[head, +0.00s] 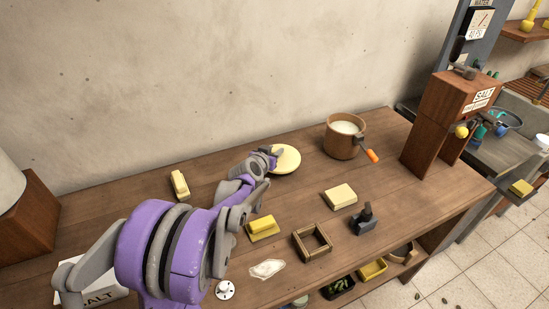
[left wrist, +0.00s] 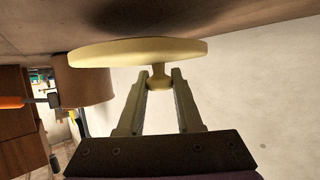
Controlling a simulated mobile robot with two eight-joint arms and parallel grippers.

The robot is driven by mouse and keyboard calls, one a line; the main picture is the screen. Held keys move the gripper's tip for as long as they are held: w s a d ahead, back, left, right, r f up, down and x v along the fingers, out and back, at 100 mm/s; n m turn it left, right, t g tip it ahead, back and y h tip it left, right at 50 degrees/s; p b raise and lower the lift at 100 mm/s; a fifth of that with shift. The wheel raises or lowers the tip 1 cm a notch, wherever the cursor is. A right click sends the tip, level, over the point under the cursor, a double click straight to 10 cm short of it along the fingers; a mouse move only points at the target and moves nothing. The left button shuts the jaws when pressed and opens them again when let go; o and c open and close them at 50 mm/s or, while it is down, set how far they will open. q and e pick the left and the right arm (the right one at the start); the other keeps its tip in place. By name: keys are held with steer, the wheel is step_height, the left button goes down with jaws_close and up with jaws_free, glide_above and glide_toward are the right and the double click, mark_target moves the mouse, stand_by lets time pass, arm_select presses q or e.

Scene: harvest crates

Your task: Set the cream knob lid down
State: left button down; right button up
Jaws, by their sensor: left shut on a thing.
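The cream knob lid (head: 287,160) is a pale round disc over the back of the wooden table, left of the brown pot (head: 341,148). My left gripper (head: 274,155) is at its near left side. In the left wrist view the lid (left wrist: 130,52) shows edge-on, its knob between the two fingers of my left gripper (left wrist: 160,82). The fingers are shut on the knob. A dark shadow lies on the table close by the disc; I cannot tell whether the lid touches the wood. My right gripper is not in view.
The pot, open with pale contents and an orange-tipped handle, stands right of the lid. Yellow blocks (head: 263,228), a pale block (head: 339,196), a wooden frame (head: 298,245) and a dark tool (head: 364,222) lie nearer.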

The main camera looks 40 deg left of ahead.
arm_select(q)
steer(key=shift+f, duration=1.25)
steer(key=shift+f, duration=0.15)
steer(key=c, duration=0.6)
jaws_free()
steer(key=shift+s+r, duration=0.15)
steer(key=shift+r, duration=0.1)
steer(key=p+v, duration=0.1)
steer(key=v, duration=1)
steer(key=shift+s+d+r, duration=0.1)
steer(key=shift+s, duration=0.25)
